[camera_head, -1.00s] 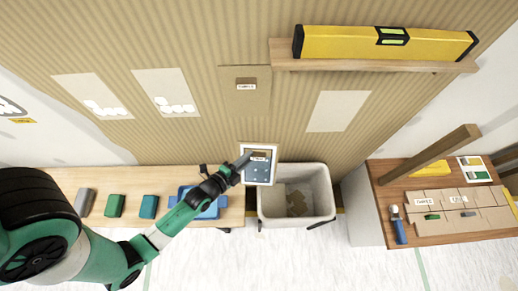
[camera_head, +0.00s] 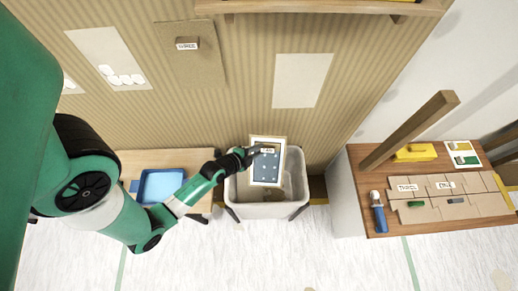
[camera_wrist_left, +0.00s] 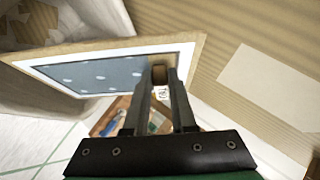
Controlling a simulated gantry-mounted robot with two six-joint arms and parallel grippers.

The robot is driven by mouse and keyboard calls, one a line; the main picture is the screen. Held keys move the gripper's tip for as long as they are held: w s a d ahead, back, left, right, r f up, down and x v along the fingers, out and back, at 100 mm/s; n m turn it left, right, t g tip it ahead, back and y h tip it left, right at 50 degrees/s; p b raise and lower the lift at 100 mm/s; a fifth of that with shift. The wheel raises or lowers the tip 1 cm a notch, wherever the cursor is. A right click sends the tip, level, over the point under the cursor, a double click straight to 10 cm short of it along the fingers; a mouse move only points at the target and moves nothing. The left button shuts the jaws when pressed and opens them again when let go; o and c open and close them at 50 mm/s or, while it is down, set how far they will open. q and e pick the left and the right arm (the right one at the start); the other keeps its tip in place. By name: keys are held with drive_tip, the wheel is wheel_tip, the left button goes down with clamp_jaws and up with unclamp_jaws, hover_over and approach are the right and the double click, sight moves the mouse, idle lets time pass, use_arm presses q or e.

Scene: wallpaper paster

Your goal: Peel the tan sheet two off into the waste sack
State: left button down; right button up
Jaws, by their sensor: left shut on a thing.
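My left gripper (camera_head: 262,150) is shut on the small brown tab at the top of a sheet (camera_head: 266,172). The sheet has a tan edge, a white border and a blue dotted face. A label by the tab is only partly readable. The sheet hangs tilted over the white waste sack (camera_head: 265,212), hiding part of its opening. In the left wrist view the fingers (camera_wrist_left: 160,80) pinch the tab, with the sheet (camera_wrist_left: 110,72) to their left. The sack (camera_wrist_left: 70,90) shows behind it. My right gripper is not in view.
Another tan sheet with a labelled tab (camera_head: 187,62) is on the striped wall, near pale patches (camera_head: 303,80). A bench with a blue tray (camera_head: 160,186) stands left of the sack. A wooden table (camera_head: 385,170) with flat tan pieces and a blue-handled tool stands right.

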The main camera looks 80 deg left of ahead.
use_arm(q)
wheel_tip(320, 180, down, 10)
drive_tip(key=b, duration=0.9)
drive_tip(key=c, duration=0.7)
unclamp_jaws()
drive_tip(key=shift+o, duration=0.2)
approach(258, 161)
drive_tip(key=shift+s+a+f+p, duration=0.2)
drive_tip(key=shift+f, duration=0.35)
drive_tip(key=shift+s+a+f+p, duration=0.15)
drive_tip(key=shift+s+f+p, duration=0.05)
drive_tip(key=shift+f, duration=0.3)
